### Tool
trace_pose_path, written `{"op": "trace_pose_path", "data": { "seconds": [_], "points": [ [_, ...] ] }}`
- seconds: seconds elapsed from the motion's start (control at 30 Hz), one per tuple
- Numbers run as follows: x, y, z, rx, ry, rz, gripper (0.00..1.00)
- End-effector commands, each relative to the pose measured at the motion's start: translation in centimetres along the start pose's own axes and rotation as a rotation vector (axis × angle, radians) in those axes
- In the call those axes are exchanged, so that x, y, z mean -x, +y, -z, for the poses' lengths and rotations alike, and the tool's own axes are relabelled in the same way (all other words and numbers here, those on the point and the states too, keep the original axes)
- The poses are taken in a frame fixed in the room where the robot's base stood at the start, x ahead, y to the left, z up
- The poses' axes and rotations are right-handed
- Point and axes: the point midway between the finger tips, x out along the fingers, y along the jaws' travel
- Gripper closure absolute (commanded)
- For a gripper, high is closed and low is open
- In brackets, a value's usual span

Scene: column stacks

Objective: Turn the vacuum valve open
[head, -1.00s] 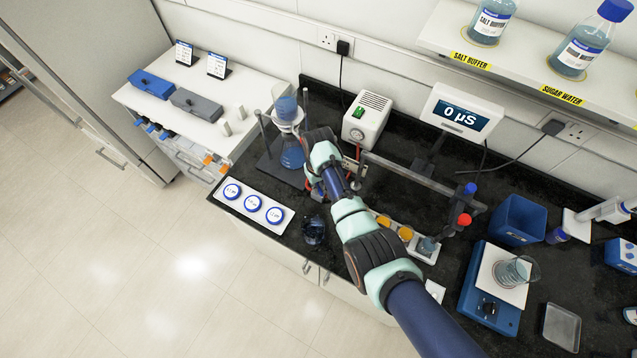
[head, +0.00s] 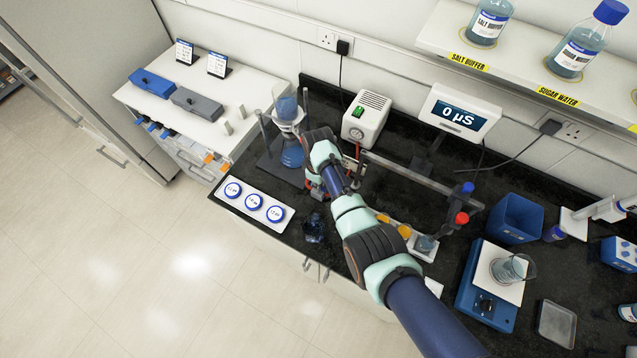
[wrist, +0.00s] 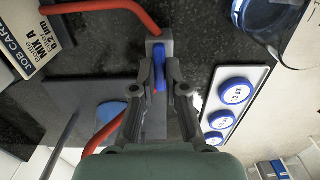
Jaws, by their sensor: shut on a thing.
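The vacuum valve shows in the wrist view as a grey body (wrist: 156,47) with a blue handle (wrist: 159,72). Red hoses (wrist: 115,9) run close by it. My gripper (wrist: 160,85) is shut on the blue handle, one finger on each side. The handle lies along the line of my fingers in that view. In the head view my gripper (head: 315,186) is low over the black bench, and my arm hides most of the valve. The filter flask (head: 292,155) with blue liquid stands just behind, under its funnel. The white vacuum pump (head: 366,118) stands behind to the right.
A white strip with three blue-lidded dishes (head: 254,201) lies to the left at the bench's front edge. A dark blue glass-like item (head: 314,228) is in front of my gripper. A job card (wrist: 28,38) is close by in the wrist view. A conductivity meter (head: 460,111) stands right.

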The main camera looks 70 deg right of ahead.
Motion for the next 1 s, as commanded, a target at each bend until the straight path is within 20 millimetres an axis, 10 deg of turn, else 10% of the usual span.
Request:
{"op": "trace_pose_path", "data": {
  "seconds": [0.43,0.6,1.0],
  "points": [
    [0.1,0.0,0.1,0.010,0.001,-0.001,1.00],
    [0.1,0.0,0.0,0.009,0.001,0.000,0.62],
    [1.4,0.1,0.1,0.008,0.003,-0.002,0.62]
  ]
}}
